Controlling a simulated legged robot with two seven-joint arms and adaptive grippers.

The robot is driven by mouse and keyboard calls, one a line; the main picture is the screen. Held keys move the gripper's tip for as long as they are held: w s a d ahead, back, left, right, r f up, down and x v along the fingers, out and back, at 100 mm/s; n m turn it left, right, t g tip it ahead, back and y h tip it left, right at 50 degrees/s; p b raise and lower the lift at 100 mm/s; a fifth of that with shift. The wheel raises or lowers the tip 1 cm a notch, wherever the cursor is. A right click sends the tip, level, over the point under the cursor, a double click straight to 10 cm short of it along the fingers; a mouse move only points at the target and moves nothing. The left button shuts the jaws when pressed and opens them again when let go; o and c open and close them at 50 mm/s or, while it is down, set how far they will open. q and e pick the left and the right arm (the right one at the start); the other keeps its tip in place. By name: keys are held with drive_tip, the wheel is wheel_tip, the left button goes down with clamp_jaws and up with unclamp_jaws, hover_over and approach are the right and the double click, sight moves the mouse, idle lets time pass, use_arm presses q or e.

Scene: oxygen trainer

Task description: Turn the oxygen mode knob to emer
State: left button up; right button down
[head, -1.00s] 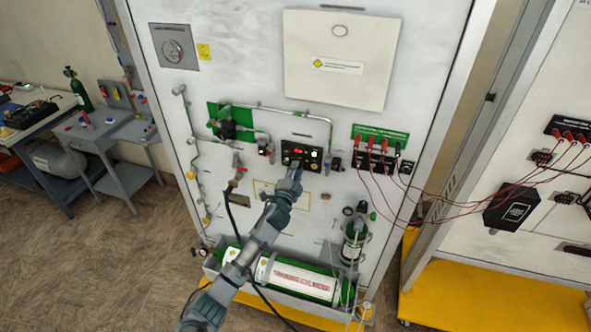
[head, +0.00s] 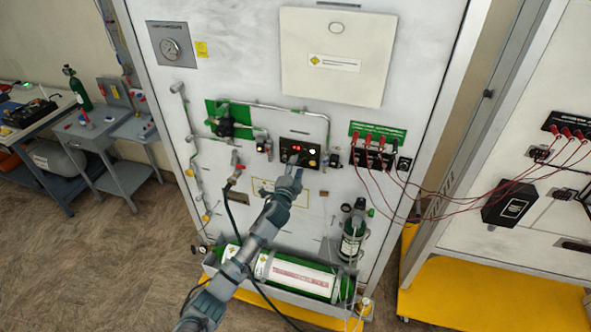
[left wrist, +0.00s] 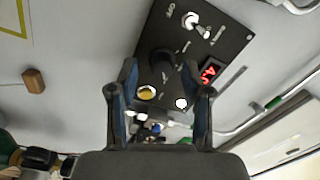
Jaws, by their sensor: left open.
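The black oxygen control panel (head: 313,149) is on the white trainer wall, with a lit red display. In the left wrist view the panel (left wrist: 222,42) fills the upper middle. It bears a dark round knob (left wrist: 162,62), a silver toggle switch (left wrist: 196,22), the red display (left wrist: 209,71), a yellow button (left wrist: 147,92) and a white one. My left gripper (head: 293,160) is at the panel. In the wrist view the left gripper (left wrist: 160,72) is open, with a finger on each side of the knob; contact cannot be told. The knob's setting is unreadable. My right gripper is not in view.
Pipes and a green-backed valve (head: 226,127) are left of the panel. Red leads (head: 372,180) hang at the right. A green and white cylinder (head: 300,277) lies below, and a small upright cylinder (head: 352,235) stands above its right end.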

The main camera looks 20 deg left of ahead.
use_arm(q)
drive_tip(key=s, duration=1.2)
drive_tip(key=shift+f, duration=0.25)
drive_tip(key=shift+a+f, duration=0.1)
